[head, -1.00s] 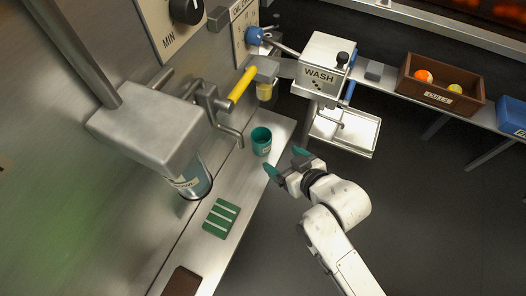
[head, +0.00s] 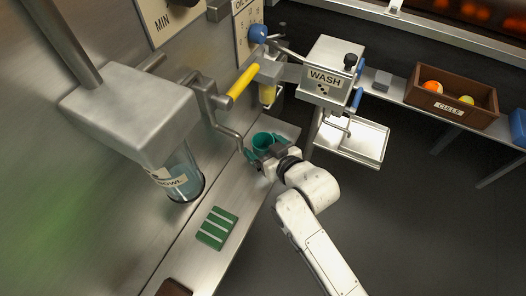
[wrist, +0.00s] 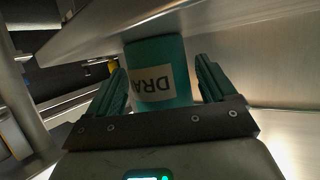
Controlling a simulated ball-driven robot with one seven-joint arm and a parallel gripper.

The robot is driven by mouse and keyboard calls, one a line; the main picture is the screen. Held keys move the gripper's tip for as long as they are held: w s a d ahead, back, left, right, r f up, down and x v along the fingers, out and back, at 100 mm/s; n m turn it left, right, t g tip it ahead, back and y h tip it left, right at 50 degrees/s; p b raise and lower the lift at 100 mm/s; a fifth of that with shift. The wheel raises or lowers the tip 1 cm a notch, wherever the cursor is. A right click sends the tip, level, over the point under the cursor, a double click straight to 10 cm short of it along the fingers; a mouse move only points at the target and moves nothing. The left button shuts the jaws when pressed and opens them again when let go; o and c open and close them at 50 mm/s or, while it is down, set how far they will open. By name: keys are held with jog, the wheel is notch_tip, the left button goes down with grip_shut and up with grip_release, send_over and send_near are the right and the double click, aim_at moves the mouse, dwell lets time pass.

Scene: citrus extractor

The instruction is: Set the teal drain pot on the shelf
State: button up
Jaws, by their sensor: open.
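The teal drain pot (head: 264,141) stands on the metal shelf (head: 185,240) along the wall, below the yellow-handled valve. In the wrist view the pot (wrist: 158,62) shows its cream label with the letters "DRA", upside down. My gripper (head: 258,158) is at the pot. Its two teal fingers (wrist: 160,88) are open, one on each side of the pot, with a gap visible between the pot and the right finger. The gripper hides the pot's lower front in the head view.
A green ribbed mat (head: 216,228) lies on the shelf nearer me. A glass bowl (head: 182,176) hangs under the metal housing at left. The WASH box (head: 327,72) and a metal tray (head: 352,140) are to the right, with a brown CULLS crate (head: 452,98) beyond.

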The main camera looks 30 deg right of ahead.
jog(key=shift+x, duration=0.85)
jog(key=c, duration=1)
jog(key=shift+r, duration=0.15)
jog(key=shift+c, duration=0.2)
